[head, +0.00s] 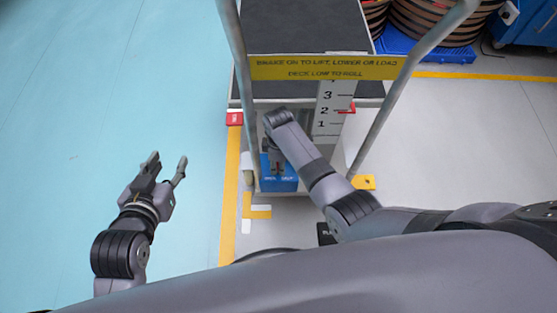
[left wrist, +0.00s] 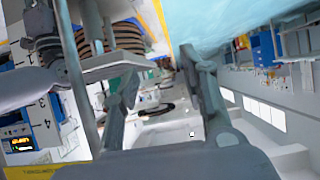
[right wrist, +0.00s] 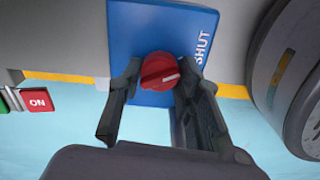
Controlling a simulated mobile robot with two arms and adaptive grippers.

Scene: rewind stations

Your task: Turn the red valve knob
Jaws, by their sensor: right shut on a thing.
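The red valve knob (right wrist: 160,71) sits on a blue panel (right wrist: 122,38) marked "SHUT" in the right wrist view. A pale line on the knob runs roughly sideways, towards the "SHUT" lettering. My right gripper (right wrist: 158,80) has a finger on each side of the knob and is shut on it. In the head view the blue panel (head: 277,182) shows low on the cart, and my right arm hides the knob. My left gripper (head: 168,168) is open and empty over the floor at the left; its fingers also show apart in the left wrist view (left wrist: 158,75).
The lift cart has a yellow sign bar (head: 325,68), a height scale (head: 330,108) and slanted grey handle rails (head: 385,103). A red ON button (right wrist: 38,100) is near the panel. Reels (head: 435,20) stand at the back right. The blue floor at left is clear.

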